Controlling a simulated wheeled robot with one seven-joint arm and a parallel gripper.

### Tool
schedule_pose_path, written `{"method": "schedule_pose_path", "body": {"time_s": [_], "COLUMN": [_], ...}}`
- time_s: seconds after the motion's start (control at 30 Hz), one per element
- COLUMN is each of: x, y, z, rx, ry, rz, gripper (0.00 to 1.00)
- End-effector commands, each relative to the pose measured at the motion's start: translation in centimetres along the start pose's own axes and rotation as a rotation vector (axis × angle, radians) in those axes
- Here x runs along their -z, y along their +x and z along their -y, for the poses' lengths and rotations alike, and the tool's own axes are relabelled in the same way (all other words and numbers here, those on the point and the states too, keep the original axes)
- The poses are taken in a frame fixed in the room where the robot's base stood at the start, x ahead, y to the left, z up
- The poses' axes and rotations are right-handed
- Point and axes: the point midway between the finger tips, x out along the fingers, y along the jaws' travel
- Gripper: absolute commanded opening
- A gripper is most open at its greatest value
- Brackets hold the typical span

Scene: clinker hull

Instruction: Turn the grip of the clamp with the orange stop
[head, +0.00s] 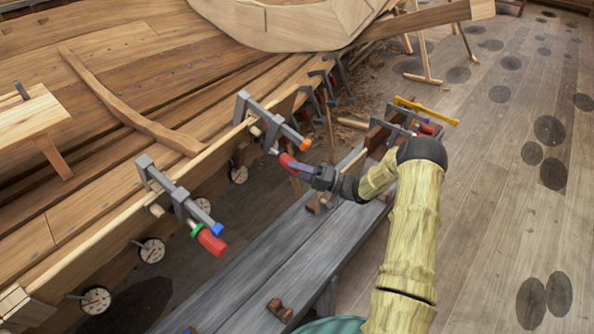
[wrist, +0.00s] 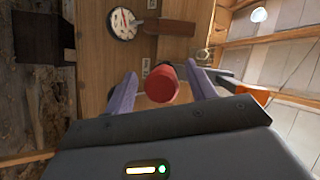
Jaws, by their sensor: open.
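The clamp with the orange stop (head: 305,143) has a grey bar (head: 272,118) and sits on the hull's upper plank edge. Its red grip (head: 286,160) hangs below the bar. My gripper (head: 293,166) is at that grip, its jaws open. In the wrist view the red grip (wrist: 161,83) shows end-on between the two lilac fingers of my gripper (wrist: 161,74), with a small gap visible on the left; contact on the right is unclear. The orange stop (wrist: 252,93) shows to the right, partly hidden behind my gripper body.
A second clamp (head: 180,200) with a blue stop and red grip stands nearer on the same plank. A grey bench (head: 265,255) runs below my arm, with a small brown piece (head: 279,309) on it. More clamps (head: 335,75) line the hull farther back.

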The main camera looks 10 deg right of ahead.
Motion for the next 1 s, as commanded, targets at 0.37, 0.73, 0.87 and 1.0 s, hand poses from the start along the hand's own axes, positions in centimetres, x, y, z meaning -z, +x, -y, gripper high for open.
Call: {"method": "schedule_pose_path", "body": {"time_s": [0.37,0.73,0.87,1.0], "x": [0.0,-0.1,0.0,-0.1], "y": [-4.1,-11.6,-14.1,-16.3], "z": [-0.1,-0.2,-0.2,-0.1], "rx": [-0.002,-0.003,-0.002,-0.002], "ry": [-0.001,-0.001,-0.001,-0.001], "rz": [-0.002,-0.002,-0.003,-0.001], "gripper": [0.56,0.56,0.56,0.56]}}
